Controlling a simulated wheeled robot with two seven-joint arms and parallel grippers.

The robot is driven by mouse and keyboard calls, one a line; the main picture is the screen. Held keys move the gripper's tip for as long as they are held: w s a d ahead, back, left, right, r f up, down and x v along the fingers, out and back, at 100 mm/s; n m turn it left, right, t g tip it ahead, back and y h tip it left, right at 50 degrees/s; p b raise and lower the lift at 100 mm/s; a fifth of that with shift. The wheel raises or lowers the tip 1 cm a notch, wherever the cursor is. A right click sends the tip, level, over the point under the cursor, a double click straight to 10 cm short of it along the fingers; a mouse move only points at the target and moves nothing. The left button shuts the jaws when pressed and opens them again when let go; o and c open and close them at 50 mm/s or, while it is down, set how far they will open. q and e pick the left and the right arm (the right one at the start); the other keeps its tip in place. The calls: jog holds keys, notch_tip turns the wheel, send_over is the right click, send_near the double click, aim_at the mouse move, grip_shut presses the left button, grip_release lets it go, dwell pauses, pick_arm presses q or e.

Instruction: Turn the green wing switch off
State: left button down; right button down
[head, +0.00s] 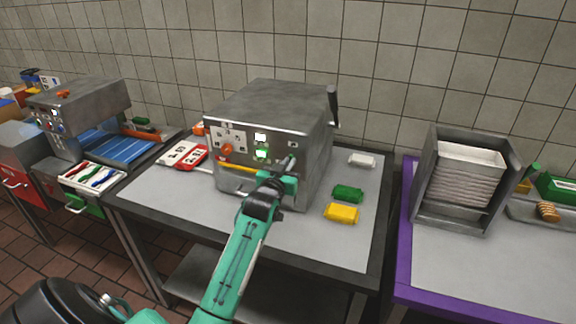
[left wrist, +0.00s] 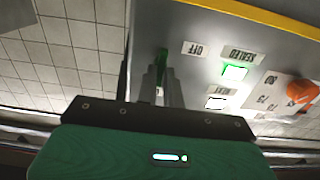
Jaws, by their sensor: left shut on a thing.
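The grey metal machine (head: 270,105) stands on the middle table, its front panel facing me. My left gripper (head: 289,165) reaches up to the right part of that panel. In the left wrist view its fingers (left wrist: 156,78) are close together at the panel, shut on the green wing switch (left wrist: 163,57), of which only a small green part shows. An OFF label (left wrist: 194,48) is beside it. In the head view the gripper hides the switch. A lit green SEALED lamp (left wrist: 235,72) and a white lamp (left wrist: 217,103) are on the panel. My right gripper is not in view.
An orange knob (head: 226,150) is on the panel's left, and a yellow strip (head: 238,167) runs below. Green (head: 347,193), yellow (head: 341,213) and white (head: 361,160) packs lie on the table to the right. A red-and-white card (head: 182,156) lies left. The table front is clear.

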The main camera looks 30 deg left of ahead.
pick_arm(q)
jog(key=shift+n, duration=0.3)
jog(key=shift+s+a+f+n+p, duration=0.15)
jog(key=shift+n+p, duration=1.7)
jog(key=shift+n, duration=2.45)
jog(key=shift+w+a+f+n+p, duration=0.15)
jog(key=shift+n+p, duration=1.7)
jog(key=shift+n, duration=2.45)
jog(key=shift+s+d, duration=0.1)
jog(key=c, duration=1.5)
grip_release()
jog(key=shift+c, duration=0.2)
